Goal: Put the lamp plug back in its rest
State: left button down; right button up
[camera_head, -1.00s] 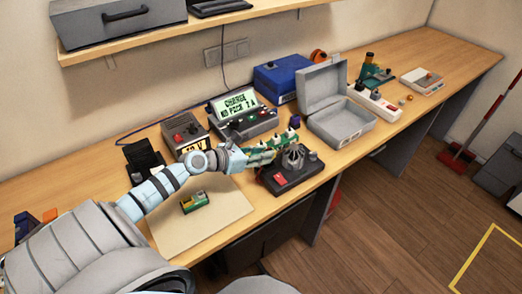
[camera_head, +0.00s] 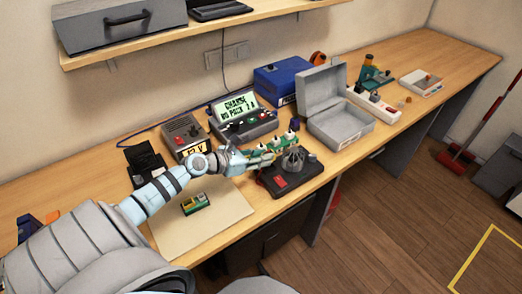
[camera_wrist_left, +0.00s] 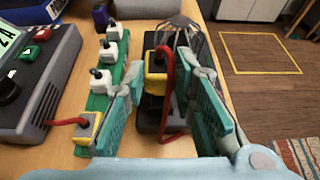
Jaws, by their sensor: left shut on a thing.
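The lamp plug, a yellow block with a dark top and a red cable (camera_wrist_left: 157,72), sits between the fingertips of my left gripper (camera_wrist_left: 160,90) in the left wrist view. The gripper is shut on it. The plug shows in front of the black lamp base (camera_wrist_left: 193,82), which carries a wire-caged lamp (camera_wrist_left: 181,32). Whether the plug touches the base cannot be told. In the head view my left gripper (camera_head: 268,153) is beside the base (camera_head: 292,186), and its fingers hide the plug. The rest cannot be made out clearly. My right gripper is not in view.
A green strip (camera_wrist_left: 103,95) with several white, black-topped parts stands left of the fingers. Another yellow plug (camera_wrist_left: 88,128) with a red cable is at its near end. The grey charger (camera_head: 243,120) and open grey case (camera_head: 345,133) stand behind. The beige mat holds a small green-yellow block (camera_head: 196,204).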

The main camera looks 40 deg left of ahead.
pick_arm(q)
jog(key=shift+f+b, duration=1.2)
jog(key=shift+f, duration=0.25)
jog(key=c, duration=1.2)
grip_release()
jog(key=shift+c, duration=0.2)
jog(key=shift+s+a+r, duration=0.1)
jog(key=shift+s, duration=0.1)
jog(key=v, duration=0.7)
jog(key=shift+s, duration=0.1)
